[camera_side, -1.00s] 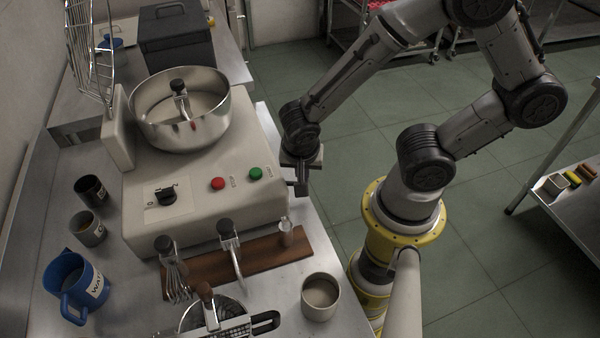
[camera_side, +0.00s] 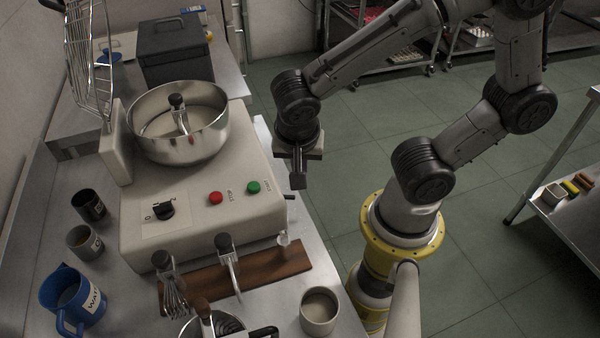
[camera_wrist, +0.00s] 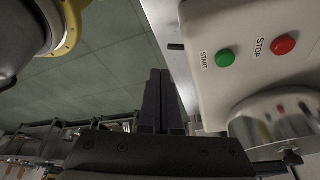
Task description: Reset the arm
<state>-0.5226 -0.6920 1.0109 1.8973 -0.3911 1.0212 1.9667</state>
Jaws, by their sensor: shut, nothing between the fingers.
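My gripper (camera_side: 298,172) hangs in the air at the right edge of the mixer housing, above the floor side of the counter. Its fingers point down and are shut with nothing between them. In the wrist view the two dark fingers (camera_wrist: 161,100) lie side by side, touching. The cream mixer housing (camera_side: 205,228) carries a red stop button (camera_side: 215,198) and a green start button (camera_side: 253,187). Both buttons also show in the wrist view, the green one (camera_wrist: 225,58) and the red one (camera_wrist: 284,44). My gripper appears apart from the housing.
A steel bowl (camera_side: 205,145) sits on the mixer. A side table (camera_side: 572,225) is at right. Green floor between is clear.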

